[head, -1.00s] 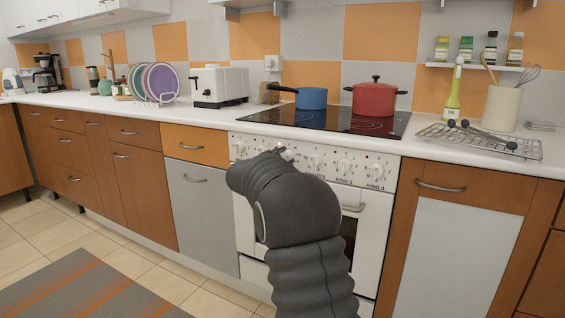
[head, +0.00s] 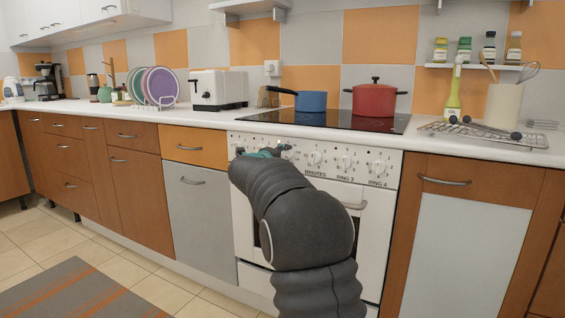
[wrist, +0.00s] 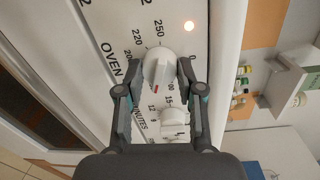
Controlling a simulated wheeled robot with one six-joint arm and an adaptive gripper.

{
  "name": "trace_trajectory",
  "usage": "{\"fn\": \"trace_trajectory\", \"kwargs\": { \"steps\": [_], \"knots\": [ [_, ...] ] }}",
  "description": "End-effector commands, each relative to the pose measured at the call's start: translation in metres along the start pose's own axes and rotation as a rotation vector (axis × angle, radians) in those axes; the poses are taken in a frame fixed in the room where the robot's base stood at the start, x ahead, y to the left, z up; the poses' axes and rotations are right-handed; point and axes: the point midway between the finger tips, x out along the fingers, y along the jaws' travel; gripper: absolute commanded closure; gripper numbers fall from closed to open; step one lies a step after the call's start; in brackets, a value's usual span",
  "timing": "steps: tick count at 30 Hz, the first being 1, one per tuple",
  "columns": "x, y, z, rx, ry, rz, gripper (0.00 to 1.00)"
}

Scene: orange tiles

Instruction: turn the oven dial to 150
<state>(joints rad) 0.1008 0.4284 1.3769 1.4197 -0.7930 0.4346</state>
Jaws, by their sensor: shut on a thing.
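The white oven dial (wrist: 158,66) sits between my fingertips in the wrist view, with a red pointer mark on its lower part. The printed word OVEN and the numbers 250, 220 and 200 show around its left side; the 150 mark is not readable. My gripper (wrist: 159,72) is shut on the dial, one finger on each side. In the head view my gripper (head: 264,153) is at the left part of the oven's control panel (head: 333,161), and my dark arm hides the dial there.
Another white knob (wrist: 174,124), by the MINUTES label, is close below the dial in the wrist view. A blue pan (head: 312,101) and red pot (head: 375,100) stand on the hob above.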

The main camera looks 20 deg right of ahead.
Motion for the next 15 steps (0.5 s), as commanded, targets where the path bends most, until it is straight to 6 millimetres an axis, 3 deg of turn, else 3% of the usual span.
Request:
{"fn": "trace_trajectory", "kwargs": {
  "steps": [15],
  "knots": [
    [0.0018, -0.0014, -0.0039, 0.140, -0.001, -0.005, 0.98]
  ]
}}
